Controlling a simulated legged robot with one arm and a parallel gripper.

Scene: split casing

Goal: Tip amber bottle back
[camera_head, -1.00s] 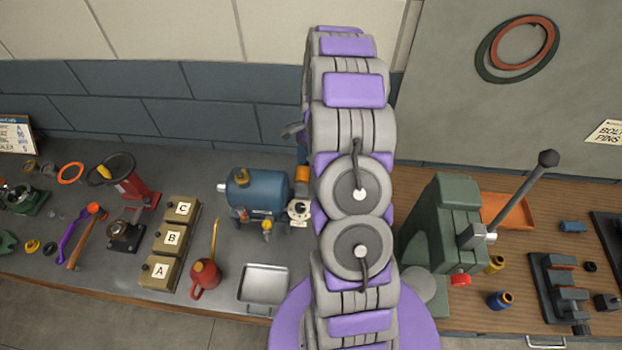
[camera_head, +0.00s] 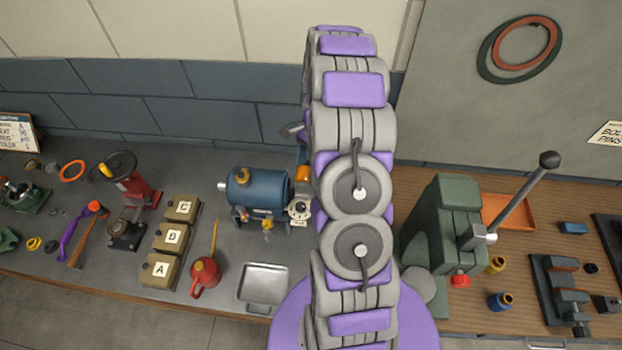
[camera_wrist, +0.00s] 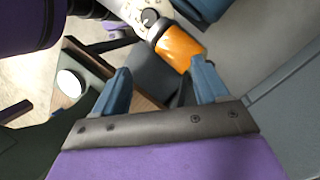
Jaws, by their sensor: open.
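The amber bottle (camera_head: 302,173) shows orange beside the right end of the blue tank (camera_head: 258,192), partly hidden behind my arm. In the wrist view the amber bottle (camera_wrist: 181,48) has a dark band at its upper left end, next to a pale fitting (camera_wrist: 148,18). My gripper (camera_wrist: 162,66) is open, with its two blue fingers apart and nothing between them. The bottle lies beyond the fingertips, closer to the right finger. I cannot tell whether they touch.
A green press (camera_head: 445,225) with a long lever stands right of my arm. A metal tray (camera_head: 264,283), a red oil can (camera_head: 205,275) and lettered boxes (camera_head: 173,237) stand left of it. The grey wall is close behind the tank.

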